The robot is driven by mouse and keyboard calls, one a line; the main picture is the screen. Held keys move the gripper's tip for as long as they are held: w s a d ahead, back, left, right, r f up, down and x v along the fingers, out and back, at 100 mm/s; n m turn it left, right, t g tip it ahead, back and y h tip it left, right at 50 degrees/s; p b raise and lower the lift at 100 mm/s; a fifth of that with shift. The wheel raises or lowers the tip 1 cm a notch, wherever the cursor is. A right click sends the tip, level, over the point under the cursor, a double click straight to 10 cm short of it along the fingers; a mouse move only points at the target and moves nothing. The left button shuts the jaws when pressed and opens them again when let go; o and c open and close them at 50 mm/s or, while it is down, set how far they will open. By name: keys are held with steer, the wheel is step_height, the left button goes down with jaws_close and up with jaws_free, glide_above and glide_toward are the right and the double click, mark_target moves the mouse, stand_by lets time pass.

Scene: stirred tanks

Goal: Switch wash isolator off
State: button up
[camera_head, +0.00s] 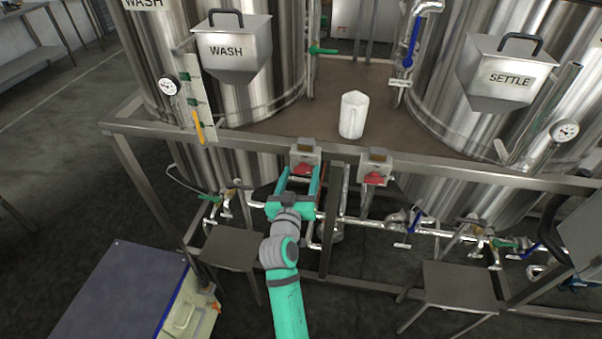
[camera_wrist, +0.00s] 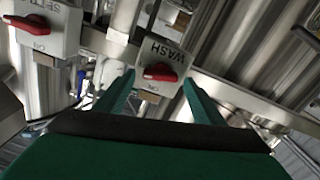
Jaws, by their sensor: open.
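The wash isolator (camera_head: 306,153) is a light grey box with a red rotary knob, fixed to the frame rail below the wash tank. My gripper (camera_head: 299,178) is open in front of this isolator. Its two green fingers (camera_wrist: 158,90) stand apart on either side of the knob in the wrist view. I see nothing between the fingers; whether they touch the knob I cannot tell.
The settle isolator (camera_head: 376,164), with a similar red knob, sits to the right on the same rail. A white jug (camera_head: 353,114) stands on the deck between the tanks. Pipes and valves run below. A small stool (camera_head: 232,248) stands below left of my gripper.

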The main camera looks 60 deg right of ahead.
steer(key=shift+w+d, duration=0.15)
steer(key=shift+d, duration=0.3)
steer(key=c, duration=1)
steer(key=shift+m, duration=1.5)
steer(key=shift+c, duration=0.2)
steer(key=o, duration=1)
steer(key=shift+o, duration=0.2)
steer(key=shift+a, duration=0.1)
steer(key=v, duration=1)
steer(key=shift+s+a, duration=0.25)
steer(key=shift+a, duration=0.05)
